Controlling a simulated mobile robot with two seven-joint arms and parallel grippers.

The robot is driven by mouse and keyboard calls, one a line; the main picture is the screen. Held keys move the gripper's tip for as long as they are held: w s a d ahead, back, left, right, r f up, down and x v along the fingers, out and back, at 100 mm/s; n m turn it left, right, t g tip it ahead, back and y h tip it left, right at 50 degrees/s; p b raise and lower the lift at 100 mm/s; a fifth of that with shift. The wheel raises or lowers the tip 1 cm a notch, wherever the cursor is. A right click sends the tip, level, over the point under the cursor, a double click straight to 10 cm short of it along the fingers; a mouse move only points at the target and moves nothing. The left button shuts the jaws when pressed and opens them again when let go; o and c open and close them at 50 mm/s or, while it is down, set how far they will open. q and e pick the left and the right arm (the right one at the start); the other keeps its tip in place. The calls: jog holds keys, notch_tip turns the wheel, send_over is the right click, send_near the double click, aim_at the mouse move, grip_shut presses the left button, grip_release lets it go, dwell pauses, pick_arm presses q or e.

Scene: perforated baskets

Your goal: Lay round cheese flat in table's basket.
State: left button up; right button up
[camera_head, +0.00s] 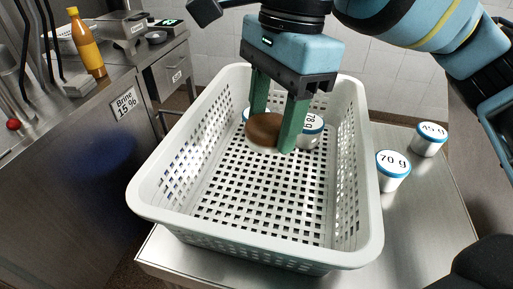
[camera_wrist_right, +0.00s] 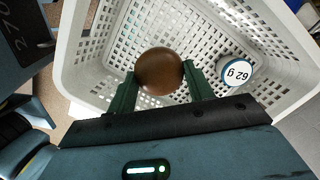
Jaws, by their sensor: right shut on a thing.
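The round cheese (camera_head: 266,130) has a brown top and a pale side. My right gripper (camera_head: 273,122) is shut on it, with a green finger on each side, and holds it over the white perforated basket (camera_head: 362,215). In the right wrist view the cheese (camera_wrist_right: 159,71) shows as a brown disc between the fingertips of my right gripper (camera_wrist_right: 160,80). The basket (camera_wrist_right: 75,45) surrounds it there. Whether the cheese touches the basket floor is hard to tell. My left gripper is not in view.
A white tub with a blue rim (camera_head: 311,128) stands in the far part of the basket, partly behind a finger. Two more tubs (camera_head: 392,172) (camera_head: 429,140) stand on the table (camera_head: 428,215) to the right. The basket's near floor is bare. A steel counter with a bottle (camera_head: 86,44) is at left.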

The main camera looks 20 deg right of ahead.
jog(key=shift+w+f, duration=0.3)
jog(key=shift+s+f, duration=0.2)
send_over(265, 191)
jog(key=f, duration=0.5)
jog(key=shift+d, duration=0.3)
jog(key=shift+f, duration=2.25)
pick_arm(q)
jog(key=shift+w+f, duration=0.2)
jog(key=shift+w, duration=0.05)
pick_arm(e)
jog(key=shift+f, duration=0.1)
jog(key=shift+f+b, duration=0.1)
jog(key=shift+b, duration=0.2)
jog(key=o, duration=1.1)
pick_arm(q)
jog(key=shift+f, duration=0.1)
